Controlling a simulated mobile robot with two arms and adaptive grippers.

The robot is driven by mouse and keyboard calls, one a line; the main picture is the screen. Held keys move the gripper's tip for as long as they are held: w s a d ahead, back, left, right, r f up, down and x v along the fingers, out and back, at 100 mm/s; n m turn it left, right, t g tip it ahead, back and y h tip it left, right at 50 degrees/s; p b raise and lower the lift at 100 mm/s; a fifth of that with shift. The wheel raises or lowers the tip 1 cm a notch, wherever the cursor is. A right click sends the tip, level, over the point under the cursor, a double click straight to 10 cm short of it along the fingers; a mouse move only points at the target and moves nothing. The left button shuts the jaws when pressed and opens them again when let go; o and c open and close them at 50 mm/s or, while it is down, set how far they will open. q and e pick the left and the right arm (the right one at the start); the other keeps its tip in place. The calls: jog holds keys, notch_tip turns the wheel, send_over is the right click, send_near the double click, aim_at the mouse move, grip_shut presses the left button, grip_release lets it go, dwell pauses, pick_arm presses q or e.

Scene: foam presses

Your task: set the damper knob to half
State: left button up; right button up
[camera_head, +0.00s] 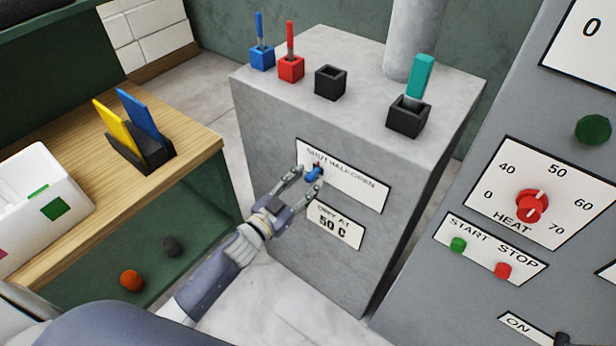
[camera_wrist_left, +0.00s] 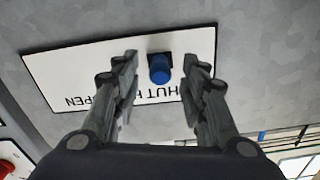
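The damper knob (camera_head: 313,174) is a small blue knob on a white plate (camera_head: 362,190) marked SHUT, HALF and OPEN, on the front of a grey cabinet. It sits below the word SHUT. In the left wrist view the blue knob (camera_wrist_left: 159,72) sticks out from a dark base, and the plate's lettering is upside down. My left gripper (camera_head: 308,172) is at the knob with its fingers open. In the left wrist view the fingers (camera_wrist_left: 160,66) stand on either side of the knob, with gaps visible. My right gripper is not in view.
A second plate (camera_head: 334,226) reading 50 C is just below. The cabinet top (camera_head: 290,110) carries several small holders, some with coloured sticks. A control panel (camera_head: 470,160) with a red heat knob (camera_head: 532,205) stands right. A wooden bench (camera_head: 80,170) with a white box (camera_head: 40,205) stands left.

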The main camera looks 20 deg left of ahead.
aim_at(338, 180)
pick_arm(q)
jog(key=shift+x, duration=0.8)
grip_shut()
jog(key=shift+s+d+p, duration=0.15)
jog(key=shift+s+d, duration=0.2)
jog(key=shift+d, duration=0.6)
jog(key=shift+s+d+p, duration=0.1)
jog(key=shift+s+d, duration=0.25)
jog(key=shift+d, duration=0.6)
jog(key=shift+s+d+p, duration=0.15)
jog(key=shift+s+d, duration=0.2)
jog(key=shift+d, duration=0.6)
